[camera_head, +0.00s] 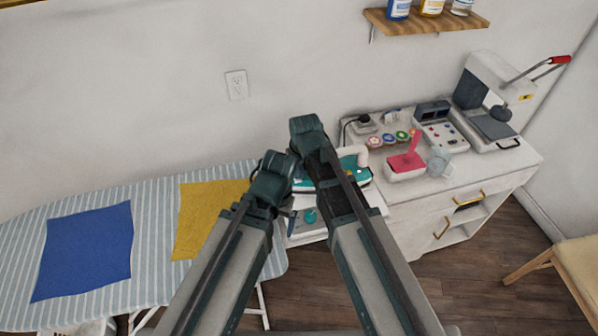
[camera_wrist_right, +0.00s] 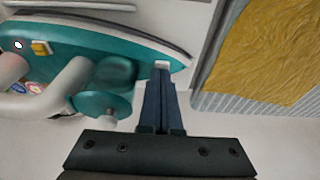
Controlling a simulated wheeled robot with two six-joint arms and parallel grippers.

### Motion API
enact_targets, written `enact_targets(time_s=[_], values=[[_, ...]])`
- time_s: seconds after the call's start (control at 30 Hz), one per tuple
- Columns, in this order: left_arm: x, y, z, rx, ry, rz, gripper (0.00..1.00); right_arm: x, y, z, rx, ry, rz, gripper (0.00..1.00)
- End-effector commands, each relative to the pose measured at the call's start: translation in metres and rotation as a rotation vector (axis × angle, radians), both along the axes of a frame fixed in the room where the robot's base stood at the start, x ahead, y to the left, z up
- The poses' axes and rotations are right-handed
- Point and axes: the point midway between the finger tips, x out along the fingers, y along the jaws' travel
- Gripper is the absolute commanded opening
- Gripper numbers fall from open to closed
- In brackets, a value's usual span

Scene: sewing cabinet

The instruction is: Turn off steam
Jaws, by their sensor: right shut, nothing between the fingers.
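A teal and white steam iron (camera_head: 355,168) sits on a white unit between the ironing board and the cabinet, partly hidden behind my arms. A round teal knob (camera_head: 310,216) shows low on that unit. In the right wrist view, the iron's teal body (camera_wrist_right: 85,40) has a yellow button (camera_wrist_right: 40,48), a small lit white spot (camera_wrist_right: 18,44), a white handle (camera_wrist_right: 60,92) and a round teal part (camera_wrist_right: 102,106). My right gripper (camera_wrist_right: 162,68) is shut and empty, its tips by the iron's pointed end. My arms hide it in the head view.
The striped ironing board (camera_head: 155,215) holds a blue cloth (camera_head: 85,250) and a yellow cloth (camera_head: 200,215). The white cabinet (camera_head: 500,170) carries a press (camera_head: 490,100), a red container (camera_head: 405,165), a clear cup (camera_head: 438,162) and several spools. A chair stands at lower right.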

Motion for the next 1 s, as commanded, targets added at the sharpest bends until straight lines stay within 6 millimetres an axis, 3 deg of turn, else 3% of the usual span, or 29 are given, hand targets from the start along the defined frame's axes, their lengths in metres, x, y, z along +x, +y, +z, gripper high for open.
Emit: enact_targets(time_s=[0.27,0.43,0.5,1.0], values=[[0.0,0.0,0.0,0.0,0.0,0.0,0.95,-0.001,0.0,0.0,0.001,-0.002,0.0,0.0],[0.0,0.0,-0.02,0.0,0.0,0.0,0.95,-0.01,-0.002,-0.015,0.023,-0.086,0.0,0.0],[0.0,0.0,-0.012,0.0,0.0,0.0,0.95,-0.004,-0.001,-0.007,0.021,-0.078,0.0,0.0],[0.0,0.0,-0.006,0.0,0.0,0.0,0.95,0.008,0.002,-0.002,0.021,-0.077,0.0,0.0]])
